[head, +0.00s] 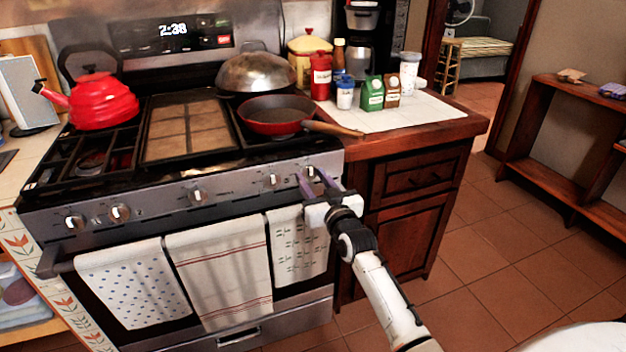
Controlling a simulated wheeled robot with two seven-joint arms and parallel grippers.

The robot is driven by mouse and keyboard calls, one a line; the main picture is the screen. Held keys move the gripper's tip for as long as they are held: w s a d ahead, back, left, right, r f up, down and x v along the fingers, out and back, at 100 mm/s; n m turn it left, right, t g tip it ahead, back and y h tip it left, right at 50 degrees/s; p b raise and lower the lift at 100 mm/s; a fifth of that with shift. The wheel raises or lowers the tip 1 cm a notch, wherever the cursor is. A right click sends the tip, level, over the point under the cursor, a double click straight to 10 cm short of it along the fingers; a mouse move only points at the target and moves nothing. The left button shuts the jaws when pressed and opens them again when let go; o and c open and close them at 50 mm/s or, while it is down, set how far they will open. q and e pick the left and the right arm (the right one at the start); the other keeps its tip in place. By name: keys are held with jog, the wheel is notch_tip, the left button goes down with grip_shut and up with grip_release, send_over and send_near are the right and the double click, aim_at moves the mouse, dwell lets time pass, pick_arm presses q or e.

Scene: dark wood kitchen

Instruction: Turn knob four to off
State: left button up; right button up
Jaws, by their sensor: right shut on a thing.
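Several knobs sit in a row on the front panel of the stove (235,190). Fourth from the left is a knob (270,181), free and just left of my right gripper. The rightmost knob (310,172) sits between the purple fingers of my right gripper (314,182), which is shut on it. The fingers and white gripper body partly hide this knob, and its exact angle is too small to tell. My left gripper is not in view.
Towels (215,272) hang on the oven handle below the knobs. A red kettle (103,103), a red pan (275,115) and a domed lid (255,73) are on the stovetop. Jars (372,94) stand on the counter at right. The tiled floor (480,270) to the right is clear.

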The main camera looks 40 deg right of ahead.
jog(key=o, duration=1)
jog(key=shift+o, duration=0.2)
jog(key=p+v, duration=0.1)
jog(key=v, duration=0.9)
jog(key=shift+s, duration=0.2)
